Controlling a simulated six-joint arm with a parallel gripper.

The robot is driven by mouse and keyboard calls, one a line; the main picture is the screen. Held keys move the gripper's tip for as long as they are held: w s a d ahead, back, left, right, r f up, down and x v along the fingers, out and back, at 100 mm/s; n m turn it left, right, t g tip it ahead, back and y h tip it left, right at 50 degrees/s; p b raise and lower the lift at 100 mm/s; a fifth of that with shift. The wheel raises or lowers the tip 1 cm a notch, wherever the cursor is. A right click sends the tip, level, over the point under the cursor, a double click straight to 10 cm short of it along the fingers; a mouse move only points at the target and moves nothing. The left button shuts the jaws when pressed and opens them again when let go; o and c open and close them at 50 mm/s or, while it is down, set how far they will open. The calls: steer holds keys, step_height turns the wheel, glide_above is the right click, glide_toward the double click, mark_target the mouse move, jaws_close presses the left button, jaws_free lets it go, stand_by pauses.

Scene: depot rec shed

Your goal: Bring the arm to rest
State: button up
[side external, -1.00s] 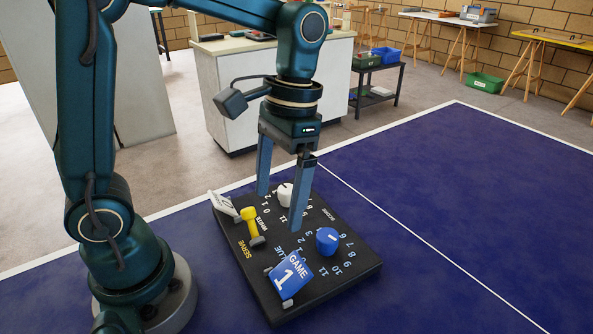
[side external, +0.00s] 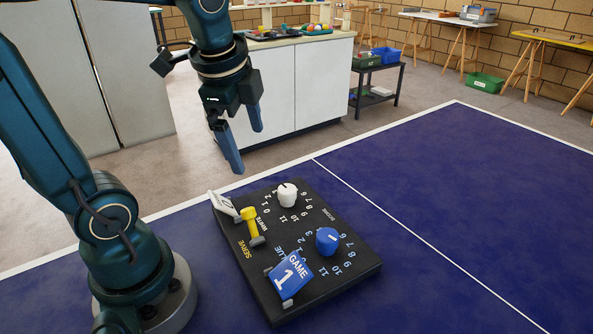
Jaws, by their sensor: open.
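My gripper (side external: 247,148) is open and empty, with its two blue fingers pointing down. It hangs in the air above and behind the black scoreboard (side external: 337,283), apart from it. The board lies on the blue table and carries a white knob (side external: 287,195), a blue knob (side external: 327,240), a yellow serve lever (side external: 252,225), a blue flip card reading GAME 1 (side external: 290,276) and a white flip card (side external: 223,204). The white card is seen edge-on, so its marking is hard to read.
The blue table (side external: 450,210) with white lines is clear to the right of the board. Behind it stand a white cabinet (side external: 310,90) with items on top, a dark shelf cart (side external: 378,95), a green bin (side external: 487,82) on the floor and grey panels (side external: 125,75) at the left.

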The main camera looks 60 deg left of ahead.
steer(key=shift+w+m, duration=0.1)
steer(key=shift+m, duration=0.3)
steer(key=s+d+f+n+t+h, duration=0.2)
steer(key=s+d+n, duration=0.3)
steer(key=d+n, duration=0.3)
steer(key=n, duration=0.2)
steer(key=shift+s+n+t, duration=0.3)
steer(key=shift+s, duration=0.05)
steer(key=shift+d+f, duration=0.1)
stand_by(0.4)
